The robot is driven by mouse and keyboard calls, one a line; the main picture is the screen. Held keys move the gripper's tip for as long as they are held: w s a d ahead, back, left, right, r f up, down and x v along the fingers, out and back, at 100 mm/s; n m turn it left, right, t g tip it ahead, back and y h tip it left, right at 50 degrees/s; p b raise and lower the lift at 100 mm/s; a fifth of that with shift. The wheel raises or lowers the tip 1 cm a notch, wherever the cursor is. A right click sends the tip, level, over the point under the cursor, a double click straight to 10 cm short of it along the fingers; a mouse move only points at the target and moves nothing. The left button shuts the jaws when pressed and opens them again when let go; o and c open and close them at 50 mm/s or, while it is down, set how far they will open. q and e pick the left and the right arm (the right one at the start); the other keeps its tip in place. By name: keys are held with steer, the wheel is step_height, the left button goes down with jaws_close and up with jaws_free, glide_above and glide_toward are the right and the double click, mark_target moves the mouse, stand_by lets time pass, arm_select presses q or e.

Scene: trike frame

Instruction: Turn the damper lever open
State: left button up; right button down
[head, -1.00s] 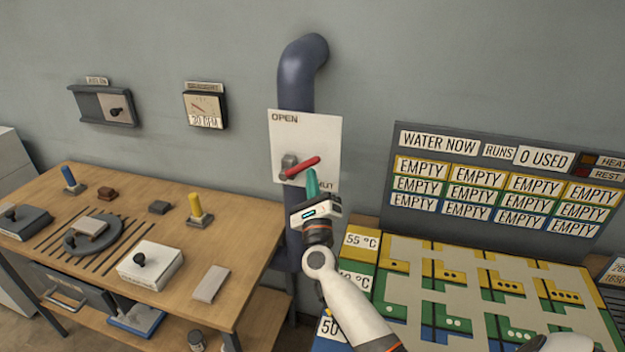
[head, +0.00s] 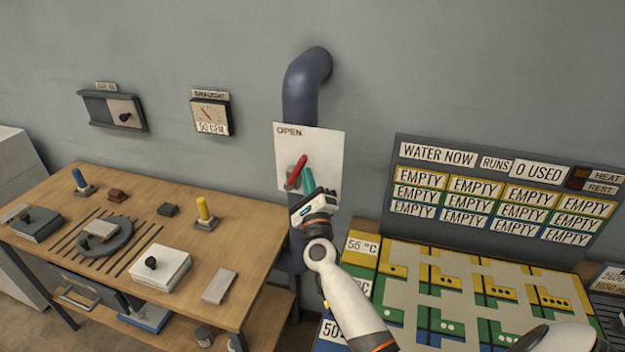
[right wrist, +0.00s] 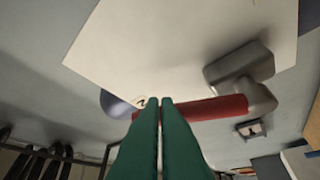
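The damper lever has a red handle (head: 298,168) on a grey pivot (head: 290,183). It is mounted on a white plate (head: 325,150) marked OPEN at its top left, in front of a dark blue pipe (head: 303,90). My right gripper (head: 308,178) is at the plate, just right of the handle. In the right wrist view its green fingers (right wrist: 159,100) are together, and the red handle (right wrist: 215,107) passes across behind their tips. Contact looks likely but is not certain. My left gripper is not in view.
A wooden bench (head: 245,250) with several small fixtures stands at the left. A board with coloured slots (head: 470,300) and a WATER NOW panel (head: 440,152) are at the right. A gauge (head: 212,113) hangs on the wall left of the pipe.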

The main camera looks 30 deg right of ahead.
mark_target(297, 170)
steer(key=shift+w+a+r, duration=0.4)
steer(key=shift+w+r, duration=0.1)
steer(key=shift+r, duration=0.25)
steer(key=shift+w+a+r, duration=0.3)
steer(key=shift+w+a, duration=0.1)
steer(key=shift+w, duration=0.1)
